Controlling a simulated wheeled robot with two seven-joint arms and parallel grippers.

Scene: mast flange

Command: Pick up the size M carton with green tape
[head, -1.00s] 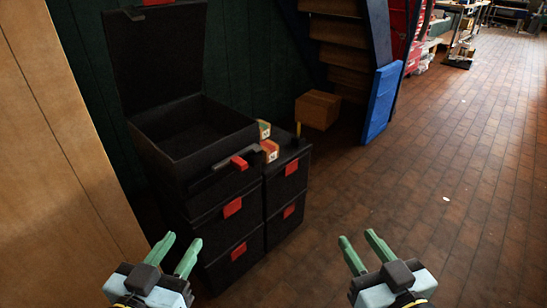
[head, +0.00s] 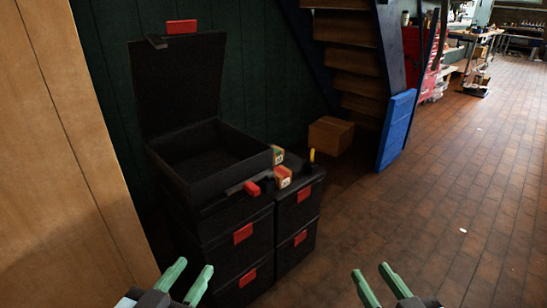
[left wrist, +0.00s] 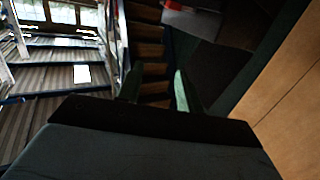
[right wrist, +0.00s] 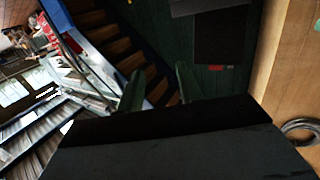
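Two small cartons sit on the black toolbox stack in the head view. The rear one (head: 278,155) shows a green patch that looks like tape, and is partly hidden by the open box's corner. The front one (head: 283,177) shows orange-red on its top. Their labels are too small to read surely. My left gripper (head: 188,280) is open and empty at the bottom, in front of the stack and well short of the cartons. My right gripper (head: 380,285) is open and empty over the floor at bottom right. Neither wrist view clearly shows a carton.
An open black toolbox (head: 232,163) with raised lid (head: 175,85) stands left of the cartons. A yellow-topped object (head: 312,156) stands to their right. A brown box (head: 331,136) and blue panel (head: 396,130) are behind, by the stairs. A wooden panel (head: 70,170) borders the left. Floor at right is clear.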

